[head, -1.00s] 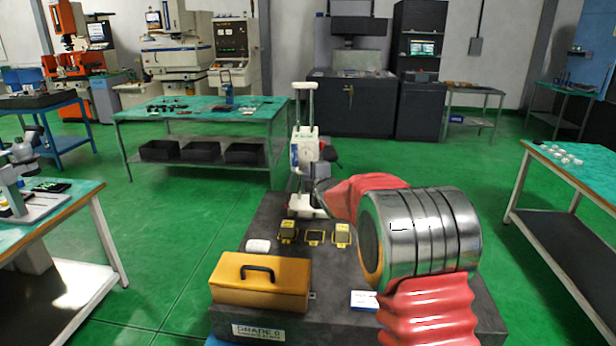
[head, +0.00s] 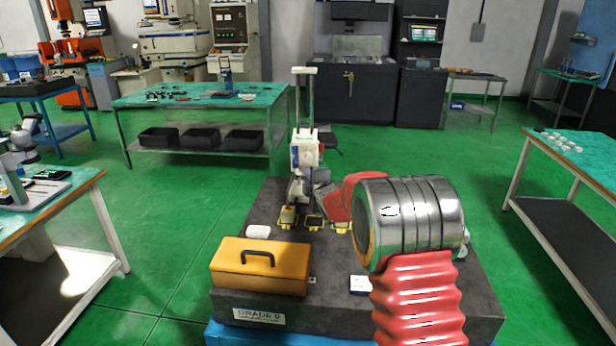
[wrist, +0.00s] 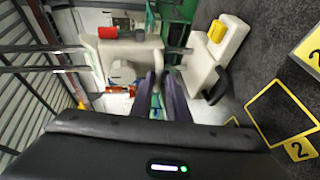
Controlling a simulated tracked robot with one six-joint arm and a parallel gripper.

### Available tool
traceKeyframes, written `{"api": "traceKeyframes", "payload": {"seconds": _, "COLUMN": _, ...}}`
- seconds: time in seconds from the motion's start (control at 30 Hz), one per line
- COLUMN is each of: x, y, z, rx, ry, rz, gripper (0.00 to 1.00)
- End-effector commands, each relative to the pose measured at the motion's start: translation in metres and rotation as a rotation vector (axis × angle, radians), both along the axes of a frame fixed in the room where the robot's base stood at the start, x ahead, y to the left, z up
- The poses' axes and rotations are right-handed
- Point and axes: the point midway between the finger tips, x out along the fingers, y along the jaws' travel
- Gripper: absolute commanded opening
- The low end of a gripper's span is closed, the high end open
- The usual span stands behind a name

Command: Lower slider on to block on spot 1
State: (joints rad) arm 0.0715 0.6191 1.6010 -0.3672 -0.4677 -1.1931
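The height gauge has a tall post (head: 297,90) and a pale slider (head: 306,150) with a display; it stands behind the marked spots. The slider also shows sideways in the wrist view (wrist: 120,62), with the gauge's cream base (wrist: 228,52) at right. My gripper (head: 320,190) is at the slider's lower right. Its dark fingers (wrist: 157,82) are close together and appear shut on part of the slider. A block (head: 288,214) sits on the left spot. The middle spot (wrist: 262,118), tagged 2, is empty. The gap between slider and block cannot be judged.
The dark granite plate (head: 240,303) carries a yellow case (head: 258,275), a white item (head: 258,232) and a small blue-white box (head: 360,285). My red-sleeved arm partly covers the right spot (head: 341,227). Green floor surrounds the plate.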

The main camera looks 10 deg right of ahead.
Motion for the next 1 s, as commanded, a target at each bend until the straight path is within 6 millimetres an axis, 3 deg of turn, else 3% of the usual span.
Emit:
{"api": "traceKeyframes", "payload": {"seconds": 0.03, "x": -0.001, "y": 0.000, "z": -0.007, "rx": 0.000, "ry": 0.012, "rz": 0.000, "gripper": 0.15}}
{"api": "traceKeyframes", "payload": {"seconds": 0.23, "x": -0.001, "y": 0.000, "z": -0.005, "rx": -0.001, "ry": 0.009, "rz": 0.000, "gripper": 0.28}}
{"api": "traceKeyframes", "payload": {"seconds": 0.57, "x": -0.003, "y": -0.001, "z": -0.001, "rx": 0.000, "ry": 0.003, "rz": -0.001, "gripper": 0.28}}
{"api": "traceKeyframes", "payload": {"seconds": 0.77, "x": -0.016, "y": -0.002, "z": 0.002, "rx": 0.000, "ry": 0.003, "rz": -0.001, "gripper": 0.28}}
{"api": "traceKeyframes", "payload": {"seconds": 1.0, "x": -0.046, "y": -0.005, "z": 0.009, "rx": 0.000, "ry": 0.003, "rz": -0.001, "gripper": 0.28}}
